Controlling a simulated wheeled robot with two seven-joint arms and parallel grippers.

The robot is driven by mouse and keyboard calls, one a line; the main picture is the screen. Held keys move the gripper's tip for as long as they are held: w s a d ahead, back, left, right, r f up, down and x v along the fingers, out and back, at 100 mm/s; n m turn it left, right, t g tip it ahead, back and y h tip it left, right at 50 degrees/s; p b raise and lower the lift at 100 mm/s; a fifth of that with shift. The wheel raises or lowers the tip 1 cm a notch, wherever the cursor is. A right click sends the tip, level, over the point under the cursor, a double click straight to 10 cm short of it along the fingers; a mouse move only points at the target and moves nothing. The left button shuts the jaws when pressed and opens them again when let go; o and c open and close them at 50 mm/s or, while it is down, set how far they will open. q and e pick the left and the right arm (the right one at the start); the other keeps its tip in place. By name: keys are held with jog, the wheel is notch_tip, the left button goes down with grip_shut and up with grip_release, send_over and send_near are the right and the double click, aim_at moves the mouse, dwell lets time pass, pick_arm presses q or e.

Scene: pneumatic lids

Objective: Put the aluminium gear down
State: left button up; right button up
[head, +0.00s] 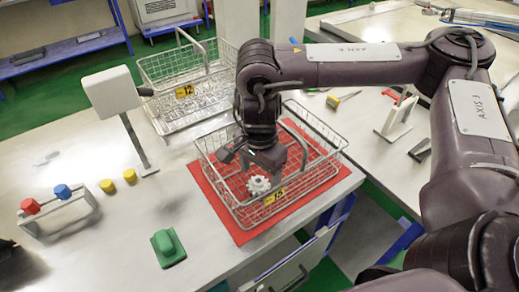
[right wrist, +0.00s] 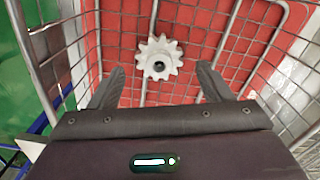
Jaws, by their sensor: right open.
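The aluminium gear (head: 259,185) is pale grey and toothed, with a dark centre hole. It is inside the wire basket tagged 15 (head: 273,197), on the red mat (head: 222,203). In the right wrist view the gear (right wrist: 159,58) shows beyond my fingertips, between them and apart from both. My right gripper (head: 266,160) points down into the basket. In the wrist view its two fingers (right wrist: 160,82) are spread wide with nothing between them. Whether the gear rests on the basket floor is hard to tell. My left gripper does not clearly show.
A second wire basket tagged 12 (head: 178,118) stands behind. A white panel on a post (head: 112,92), two yellow pieces (head: 130,175), a rack with red and blue caps (head: 60,208) and a green block (head: 167,246) stand to the left. Basket walls surround my right gripper.

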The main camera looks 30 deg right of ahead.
aim_at(260, 179)
notch_tip(260, 179, up, 10)
jog(key=p, duration=0.1)
jog(key=shift+p, duration=0.4)
